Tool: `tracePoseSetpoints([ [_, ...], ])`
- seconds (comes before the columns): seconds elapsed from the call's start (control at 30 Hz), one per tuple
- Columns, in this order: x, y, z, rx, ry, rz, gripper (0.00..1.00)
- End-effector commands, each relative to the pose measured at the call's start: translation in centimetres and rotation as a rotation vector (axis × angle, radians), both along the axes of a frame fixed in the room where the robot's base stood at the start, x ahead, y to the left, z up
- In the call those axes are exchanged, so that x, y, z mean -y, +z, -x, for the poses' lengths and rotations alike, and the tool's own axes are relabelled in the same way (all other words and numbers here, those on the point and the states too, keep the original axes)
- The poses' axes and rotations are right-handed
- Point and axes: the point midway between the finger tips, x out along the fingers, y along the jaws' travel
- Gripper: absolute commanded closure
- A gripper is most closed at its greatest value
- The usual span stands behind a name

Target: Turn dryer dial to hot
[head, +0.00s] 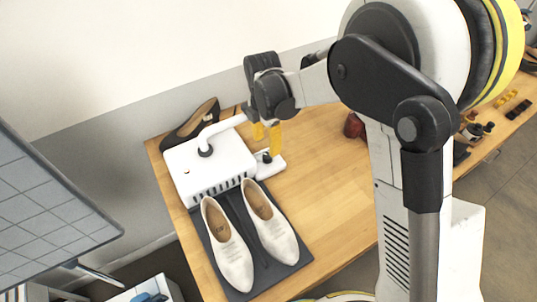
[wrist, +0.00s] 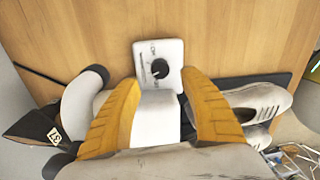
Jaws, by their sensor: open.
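The white shoe dryer (head: 205,165) stands on the wooden table, with a bent white pipe on top. Its small control plate (head: 273,166) lies at its right side. In the wrist view the white plate (wrist: 146,52) carries a round black dial (wrist: 160,69) with a pale pointer mark toward the lower left. Small print around the dial is too small to read surely. My gripper (head: 266,147) is open, its yellow fingers pointing down over the plate. In the wrist view the dial shows between and just beyond the fingertips (wrist: 160,78); I cannot tell any contact.
Two white shoes (head: 270,225) lie on a dark mat (head: 239,292) in front of the dryer. A black shoe (head: 190,125) sits behind it. A red object (head: 354,126) is to the right. The table (head: 325,185) right of the plate is clear.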

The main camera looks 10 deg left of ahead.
Motion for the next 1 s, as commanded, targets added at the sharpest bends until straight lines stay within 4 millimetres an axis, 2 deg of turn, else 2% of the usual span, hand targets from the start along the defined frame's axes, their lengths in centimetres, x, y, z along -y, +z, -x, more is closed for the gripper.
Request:
tracePoseSetpoints([
  [0.03, 0.1, -1.4, 0.0, 0.000, -0.001, 0.000, 0.49],
  [0.1, 0.1, -2.7, 0.0, 0.000, -0.001, 0.000, 0.49],
  [0.3, 0.2, -5.3, 0.2, 0.001, -0.002, -0.001, 0.49],
  [0.7, 0.3, -5.9, 0.2, 0.001, -0.002, -0.001, 0.50],
  [0.87, 0.3, -5.9, 0.2, 0.001, -0.002, -0.001, 0.99],
  [1.0, 0.3, -5.9, 0.2, 0.001, -0.002, 0.000, 1.00],
])
